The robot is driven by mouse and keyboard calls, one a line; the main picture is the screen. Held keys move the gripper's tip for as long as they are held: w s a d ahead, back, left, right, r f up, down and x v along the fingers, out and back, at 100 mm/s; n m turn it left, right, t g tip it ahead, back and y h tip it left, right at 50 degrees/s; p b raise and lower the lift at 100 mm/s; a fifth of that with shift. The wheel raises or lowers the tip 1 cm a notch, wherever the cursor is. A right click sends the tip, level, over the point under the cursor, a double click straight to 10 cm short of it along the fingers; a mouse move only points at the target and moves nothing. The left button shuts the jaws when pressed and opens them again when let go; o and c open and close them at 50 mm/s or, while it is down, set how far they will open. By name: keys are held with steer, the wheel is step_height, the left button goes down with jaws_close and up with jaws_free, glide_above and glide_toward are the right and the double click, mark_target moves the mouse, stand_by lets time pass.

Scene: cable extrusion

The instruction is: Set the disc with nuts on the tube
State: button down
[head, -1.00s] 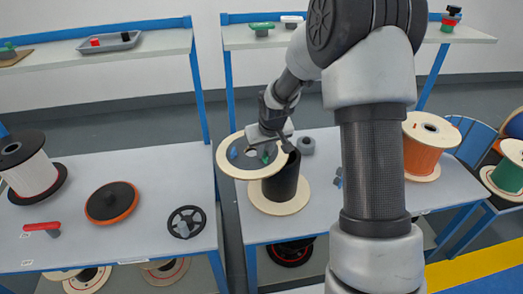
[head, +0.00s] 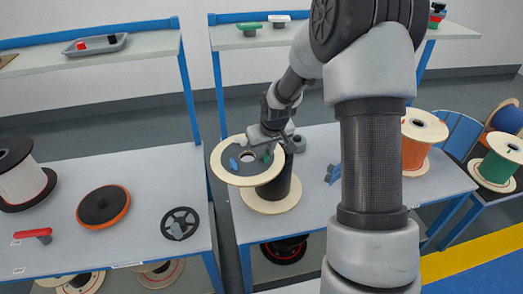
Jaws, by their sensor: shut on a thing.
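The disc with nuts (head: 228,174) is a round plate with a cream rim, a dark face and a centre hole. A blue nut and a green nut show on its face. My gripper (head: 264,146) is shut on the disc at its far right side. The black tube (head: 275,188) stands upright on a cream round base (head: 269,207) on the table. The disc is above the tube and offset to the left, overlapping its top in the picture. The fingertips are partly hidden, and I cannot tell whether disc and tube touch.
On the right are an orange spool (head: 416,146) and a green spool (head: 497,168). A small blue part (head: 333,173) lies right of the tube. The left table (head: 140,176) holds a white spool, an orange-rimmed disc, a black handwheel and a red-handled tool. A gap separates the tables.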

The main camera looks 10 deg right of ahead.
mark_target(280, 160)
steer(key=shift+s+d+f, duration=0.45)
steer(key=shift+s+d, duration=0.1)
steer(key=shift+d, duration=0.15)
steer(key=shift+s+d+p, duration=0.25)
steer(key=shift+d, duration=0.4)
steer(key=shift+s+d+p, duration=0.2)
steer(key=shift+d+p, duration=0.05)
steer(key=shift+d, duration=0.4)
steer(key=shift+s+d, duration=0.15)
steer(key=shift+d, duration=0.25)
steer(key=shift+w+d+p, duration=0.4)
steer(key=shift+w+d, duration=0.05)
steer(key=shift+d, duration=0.4)
steer(key=shift+w+d, duration=0.3)
steer(key=shift+d, duration=0.1)
steer(key=shift+w+d, duration=0.1)
steer(key=shift+d, duration=0.1)
steer(key=shift+w+d+r+p, duration=0.1)
steer(key=shift+w+d+p, duration=0.4)
steer(key=shift+d, duration=0.35)
steer(key=shift+w+a+r, duration=0.1)
steer(key=shift+w, duration=0.1)
